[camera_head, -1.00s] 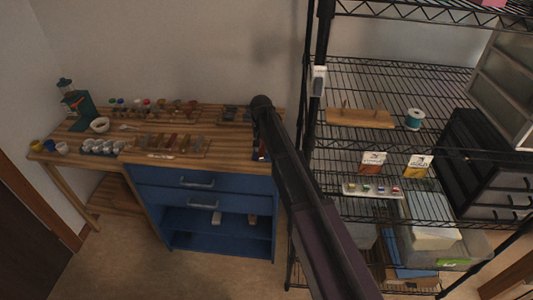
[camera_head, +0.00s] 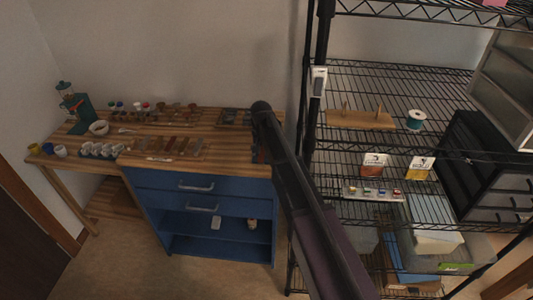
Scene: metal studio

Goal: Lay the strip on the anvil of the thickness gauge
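A row of coloured strips (camera_head: 178,146) lies on a board on the wooden bench, in copper, brown and grey tones. Which one is the task's strip I cannot tell. A green upright device with a rounded top (camera_head: 74,104) stands at the bench's far left; it may be the thickness gauge, but its anvil is too small to make out. My dark arm reaches from the bottom up to the bench's right end. My gripper cannot be made out; the arm covers that spot.
The wooden bench (camera_head: 140,151) also carries a white bowl (camera_head: 99,128), small cups (camera_head: 60,151) and several small jars (camera_head: 147,106). A blue drawer cabinet (camera_head: 160,197) stands under it. A black wire rack (camera_head: 345,155) stands close at right. Floor is clear at the front left.

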